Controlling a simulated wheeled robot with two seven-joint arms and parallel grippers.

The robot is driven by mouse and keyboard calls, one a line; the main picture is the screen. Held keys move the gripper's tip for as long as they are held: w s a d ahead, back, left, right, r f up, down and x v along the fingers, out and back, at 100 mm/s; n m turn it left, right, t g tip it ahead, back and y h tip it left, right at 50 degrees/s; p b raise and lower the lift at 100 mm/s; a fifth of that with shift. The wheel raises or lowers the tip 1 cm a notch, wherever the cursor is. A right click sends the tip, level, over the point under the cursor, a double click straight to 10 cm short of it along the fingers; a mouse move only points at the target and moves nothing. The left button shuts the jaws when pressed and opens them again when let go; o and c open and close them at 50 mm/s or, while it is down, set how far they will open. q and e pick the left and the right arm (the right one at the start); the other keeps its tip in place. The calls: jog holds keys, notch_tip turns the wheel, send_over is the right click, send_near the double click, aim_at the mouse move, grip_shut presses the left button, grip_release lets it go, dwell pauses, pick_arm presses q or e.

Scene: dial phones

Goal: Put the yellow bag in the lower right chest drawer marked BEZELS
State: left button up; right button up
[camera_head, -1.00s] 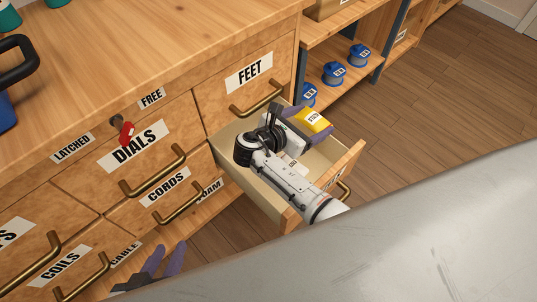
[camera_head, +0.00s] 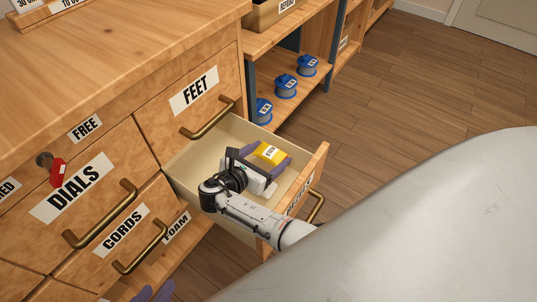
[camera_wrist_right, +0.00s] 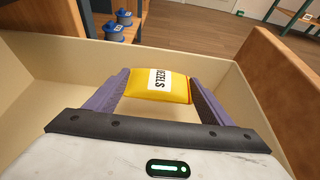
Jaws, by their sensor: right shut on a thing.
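The yellow bag (camera_head: 268,153) has a white label, which reads BEZELS in the right wrist view (camera_wrist_right: 170,86). My right gripper (camera_head: 264,160) is shut on the bag, its purple fingers on either side of it. It holds the bag inside the open lower right drawer (camera_head: 293,193), below the FEET drawer. I cannot tell whether the bag touches the drawer floor. The drawer's front label is partly hidden by my right arm. Only the purple fingertips of my left gripper (camera_head: 152,294) show at the bottom edge of the head view.
The FEET drawer (camera_head: 190,100), DIALS drawer (camera_head: 80,185) and CORDS drawer (camera_head: 124,230) are closed. A red key tag (camera_head: 57,172) hangs near the FREE label. Several blue spools (camera_head: 286,86) stand on the shelf beyond the open drawer. Wooden floor lies clear to the right.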

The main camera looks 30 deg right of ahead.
aim_at(267, 156)
jog(key=shift+f+b, duration=0.4)
jog(key=shift+f, duration=0.25)
jog(key=o, duration=1)
pick_arm(q)
jog(key=shift+d+f, duration=0.1)
jog(key=shift+d, duration=0.1)
pick_arm(e)
jog(key=shift+o, duration=0.2)
pick_arm(q)
jog(key=shift+w, duration=0.1)
pick_arm(e)
jog(key=shift+r, duration=0.1)
jog(key=shift+s+a+r+p, duration=0.1)
jog(key=shift+a+r+p, duration=0.15)
jog(key=shift+r+p, duration=0.6)
jog(key=p+v, duration=0.2)
jog(key=v, duration=0.3)
jog(key=shift+s+a, duration=0.2)
jog(key=shift+a, duration=0.1)
pick_arm(q)
jog(key=shift+s+a+r+n+t+y+p, duration=0.15)
jog(key=shift+s+a+r+n+t, duration=0.1)
jog(key=shift+a+r+t, duration=0.25)
jog(key=shift+s+a+r+n+t+y+p, duration=0.15)
jog(key=shift+a+r+n+t, duration=0.15)
jog(key=shift+a+r, duration=0.35)
pick_arm(e)
jog(key=shift+s+a+r, duration=0.15)
jog(key=shift+s+a, duration=0.05)
jog(key=shift+a, duration=0.35)
